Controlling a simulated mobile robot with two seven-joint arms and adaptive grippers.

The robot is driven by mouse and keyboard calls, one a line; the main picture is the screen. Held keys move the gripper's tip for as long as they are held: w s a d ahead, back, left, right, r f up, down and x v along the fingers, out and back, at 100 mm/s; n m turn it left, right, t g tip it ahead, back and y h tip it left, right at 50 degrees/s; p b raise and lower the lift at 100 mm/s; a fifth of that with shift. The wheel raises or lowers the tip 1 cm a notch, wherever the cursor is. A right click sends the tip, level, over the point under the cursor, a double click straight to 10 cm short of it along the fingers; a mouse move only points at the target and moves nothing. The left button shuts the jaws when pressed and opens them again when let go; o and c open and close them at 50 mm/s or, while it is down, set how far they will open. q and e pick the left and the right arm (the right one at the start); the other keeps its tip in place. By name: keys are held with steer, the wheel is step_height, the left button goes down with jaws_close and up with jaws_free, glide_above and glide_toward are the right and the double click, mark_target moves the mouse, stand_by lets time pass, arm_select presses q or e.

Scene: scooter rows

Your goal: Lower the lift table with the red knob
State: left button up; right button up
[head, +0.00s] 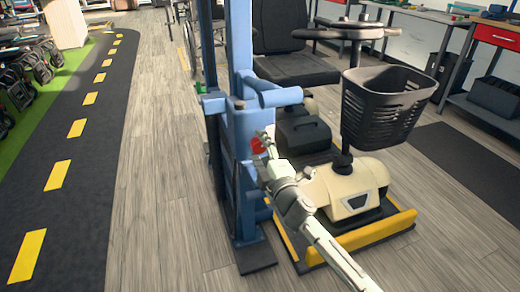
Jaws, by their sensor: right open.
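The red knob (257,146) is on the side of the blue lift column (243,185) in the middle of the head view. My right arm reaches in from the lower right. My right gripper (264,144) is open at the red knob, with its fingers partly in front of it; I cannot tell whether they touch it. The lift table (362,237) has yellow edges and is beside the column, low near the floor. A cream and black scooter (346,187) with a dark basket stands on it. My left gripper is not in view.
The column's dark foot (256,258) rests on the wood floor. A dark lane with yellow dashes (58,175) runs along the left, with scooters beyond it. Workbenches (490,33) stand at the right back. A dark mat (465,160) lies at right. Floor left of the column is clear.

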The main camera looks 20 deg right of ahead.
steer(key=shift+s, duration=0.15)
steer(key=s, duration=1.1)
steer(key=shift+s+d, duration=0.2)
steer(key=shift+s, duration=0.15)
steer(key=s+d+f+m+g+h, duration=0.2)
steer(key=s+d+f+m+g, duration=0.25)
steer(key=f, duration=0.45)
steer(key=s+d+f+m+g+h, duration=0.2)
steer(key=s+d+f+m+g, duration=0.3)
steer(key=f, duration=0.3)
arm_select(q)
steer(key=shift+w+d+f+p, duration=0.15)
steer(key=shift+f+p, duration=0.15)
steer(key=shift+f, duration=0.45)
arm_select(e)
steer(key=s+a+f+m+g+y, duration=0.1)
steer(key=s+a+f+m+g, duration=0.1)
steer(key=s+f+m+g, duration=0.3)
steer(key=s+f, duration=0.4)
steer(key=s, duration=0.4)
steer(key=shift+s+a+f+y, duration=0.2)
steer(key=shift+s+a+y, duration=0.1)
steer(key=shift+y, duration=0.1)
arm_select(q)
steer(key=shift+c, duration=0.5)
arm_select(e)
steer(key=shift+s+g, duration=0.1)
steer(key=shift+g, duration=0.15)
steer(key=shift+c, duration=0.5)
